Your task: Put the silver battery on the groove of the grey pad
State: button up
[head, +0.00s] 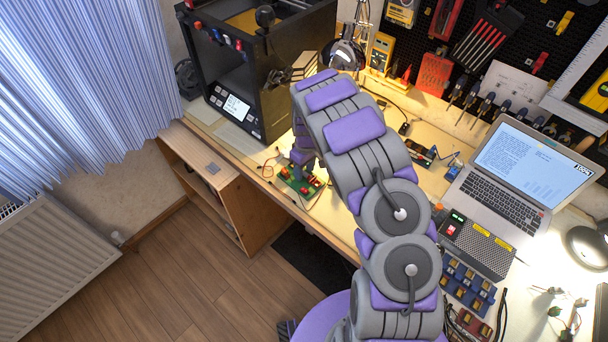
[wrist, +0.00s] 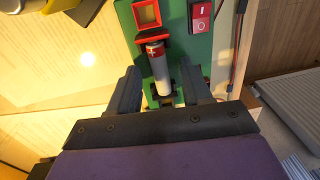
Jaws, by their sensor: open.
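The silver battery (wrist: 159,72) with a red-marked end lies in a holder on a green circuit board (wrist: 192,45) in the wrist view. My gripper (wrist: 160,82) is open, with one dark finger on each side of the battery and visible gaps between. In the head view the green board (head: 300,179) lies near the table's front edge; my arm hides most of my gripper, and the battery is too small to make out. A small grey square, perhaps the grey pad (head: 213,168), lies on the wooden cabinet top to the left; its groove is not clear.
A red switch (wrist: 200,17) and a red square frame (wrist: 146,13) stand on the board close to the battery. Wires run around the board. A black 3D printer (head: 250,75) stands behind left, and a laptop (head: 520,175) stands at the right.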

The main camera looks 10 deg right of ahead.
aim_at(304, 172)
jog(key=shift+c, duration=0.5)
grip_shut()
jog(key=shift+r, duration=0.45)
notch_tip(304, 172, up, 3)
jog(key=shift+p, duration=0.85)
jog(key=s+p, duration=0.1)
jog(key=s, duration=0.4)
jog(key=s+p, duration=0.1)
jog(key=s, duration=0.4)
jog(key=s+r, duration=0.1)
jog(key=s, duration=0.5)
jog(key=shift+r+p, duration=0.1)
jog(key=shift+p, duration=0.3)
jog(key=w+r+m, duration=0.3)
jog(key=w+r, duration=0.2)
jog(key=r, duration=0.3)
jog(key=w+r+m, duration=0.3)
jog(key=w+r, duration=0.1)
jog(key=r, duration=0.4)
jog(key=shift+w+r+m, duration=0.4)
